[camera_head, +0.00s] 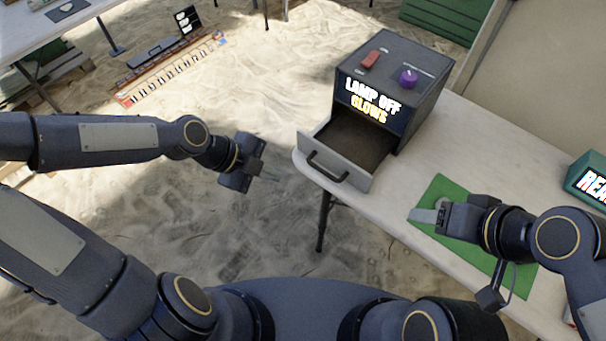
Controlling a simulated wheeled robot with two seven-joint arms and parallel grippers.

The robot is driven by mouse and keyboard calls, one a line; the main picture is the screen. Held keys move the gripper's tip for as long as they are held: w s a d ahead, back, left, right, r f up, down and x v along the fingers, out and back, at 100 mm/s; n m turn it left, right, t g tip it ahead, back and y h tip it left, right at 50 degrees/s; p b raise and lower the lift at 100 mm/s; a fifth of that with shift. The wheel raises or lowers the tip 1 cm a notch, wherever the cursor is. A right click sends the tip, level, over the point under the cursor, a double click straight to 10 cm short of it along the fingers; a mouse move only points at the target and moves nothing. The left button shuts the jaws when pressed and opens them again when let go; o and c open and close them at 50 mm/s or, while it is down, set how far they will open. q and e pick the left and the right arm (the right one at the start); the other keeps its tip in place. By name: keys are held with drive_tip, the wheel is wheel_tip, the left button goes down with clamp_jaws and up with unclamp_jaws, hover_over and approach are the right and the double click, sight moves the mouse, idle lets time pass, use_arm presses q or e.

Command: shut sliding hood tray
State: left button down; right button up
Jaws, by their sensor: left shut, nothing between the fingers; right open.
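The hood (398,72) is a dark grey box on the table, with a red switch and a purple knob on top and a lit sign reading "LAMP OFF GLOWS". Its sliding tray (330,168) stands pulled out at the front, with a grey front panel and a dark bar handle (326,167). The tray's visible floor looks empty; its back part is hidden inside the hood. My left gripper (268,176) is shut and empty, left of the tray front and apart from it. My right gripper (418,216) is open, over the green mat, right of and nearer than the tray.
The white table (490,150) carries the green mat (455,200) and a teal box (588,180) with a partly cut-off lit sign at the right edge. Sandy ground lies left of the table, with free room around my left gripper.

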use_arm(q)
drive_tip(key=w+d+f+b, duration=0.1)
drive_tip(key=w+d+f, duration=0.3)
drive_tip(key=d+f, duration=0.2)
drive_tip(key=shift+w+d+f, duration=0.4)
drive_tip(key=shift+d, duration=0.8)
use_arm(e)
drive_tip(key=shift+f, duration=0.7)
